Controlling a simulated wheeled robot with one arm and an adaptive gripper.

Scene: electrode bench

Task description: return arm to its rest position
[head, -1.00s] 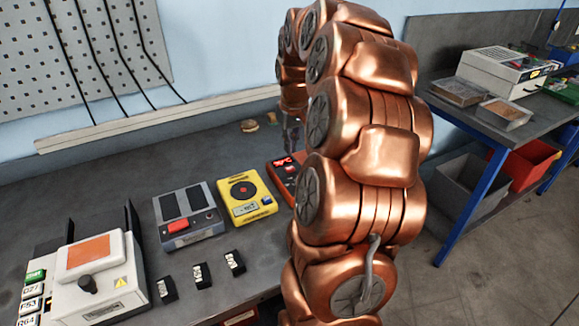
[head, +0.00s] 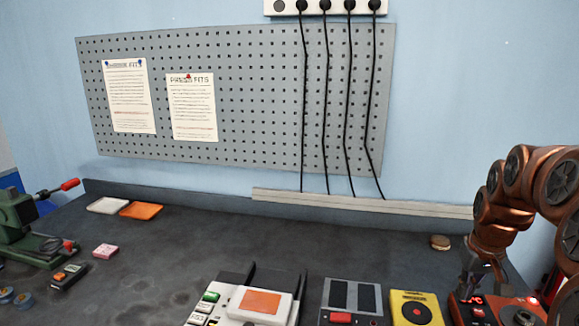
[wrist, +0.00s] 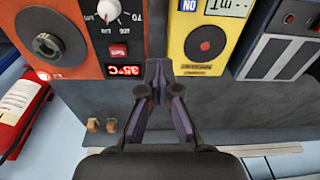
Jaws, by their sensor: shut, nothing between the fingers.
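My copper-coloured arm (head: 535,185) stands at the right edge of the head view, bent over with its end pointing down. My gripper (head: 470,288) hangs by the red device (head: 490,312), partly cut into by the arm and hard to make out there. In the wrist view my gripper (wrist: 158,90) is shut and empty, its dark fingertips meeting over the bench by the gap between the red device (wrist: 78,40) and the yellow device (wrist: 204,45).
The grey bench (head: 180,240) is clear at its middle. A grey two-panel device (head: 350,300) and a white unit (head: 262,303) stand left of the yellow device. A green vise (head: 25,225) is at far left. A red extinguisher (wrist: 18,110) shows in the wrist view.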

